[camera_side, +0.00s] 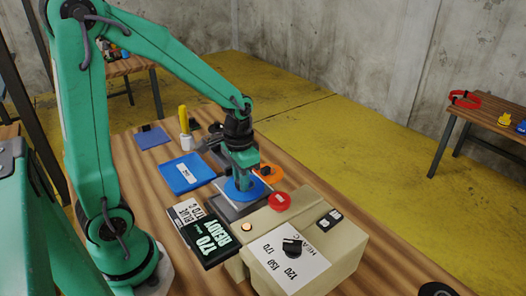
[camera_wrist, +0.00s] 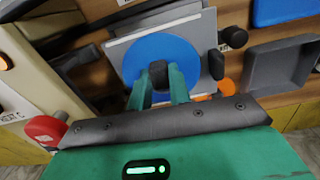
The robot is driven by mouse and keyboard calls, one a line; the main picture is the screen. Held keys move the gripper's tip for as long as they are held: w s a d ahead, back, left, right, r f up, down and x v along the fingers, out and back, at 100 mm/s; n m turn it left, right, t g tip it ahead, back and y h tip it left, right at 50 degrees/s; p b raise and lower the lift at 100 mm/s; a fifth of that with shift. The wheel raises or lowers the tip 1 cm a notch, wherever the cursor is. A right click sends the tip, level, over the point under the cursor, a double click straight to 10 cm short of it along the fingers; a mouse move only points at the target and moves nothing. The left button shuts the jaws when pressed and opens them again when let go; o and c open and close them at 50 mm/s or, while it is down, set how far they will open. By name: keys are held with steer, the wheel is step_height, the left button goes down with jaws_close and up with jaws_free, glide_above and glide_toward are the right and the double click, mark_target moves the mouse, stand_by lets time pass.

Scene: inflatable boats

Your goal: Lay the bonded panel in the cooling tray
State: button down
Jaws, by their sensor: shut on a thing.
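My gripper (camera_side: 243,182) points down beside the beige press, its fingers shut on a dark knob (camera_wrist: 158,72) at the middle of a blue disc. The disc lies on a pale grey panel (camera_wrist: 119,49), which I take as the bonded panel; its pale edge also shows in the side view (camera_side: 222,187). The panel is over a dark grey base (camera_side: 226,208); I cannot tell if they touch. A shallow blue tray (camera_side: 170,182) with a white label, likely the cooling tray, is left of my gripper. Its corner shows in the wrist view (camera_wrist: 285,12).
The beige press (camera_side: 330,262) with a dial is close at the front right. A red knob (camera_side: 280,201), an orange piece (camera_side: 271,174) and a grey tray (camera_wrist: 275,68) are nearby. A blue pad (camera_side: 152,138) lies farther back.

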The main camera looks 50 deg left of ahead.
steer(key=shift+r, duration=0.25)
steer(key=shift+r, duration=0.6)
steer(key=r, duration=0.3)
steer(key=shift+a+r, duration=0.3)
steer(key=shift+a, duration=0.1)
steer(key=s+a, duration=0.3)
steer(key=a, duration=0.9)
steer(key=s+a, duration=0.3)
steer(key=a, duration=0.8)
step_height(320, 180, down, 7)
steer(key=shift+s+a, duration=0.25)
steer(key=shift+a, duration=0.15)
steer(key=shift+f, duration=0.2)
steer(key=shift+f, duration=2.15)
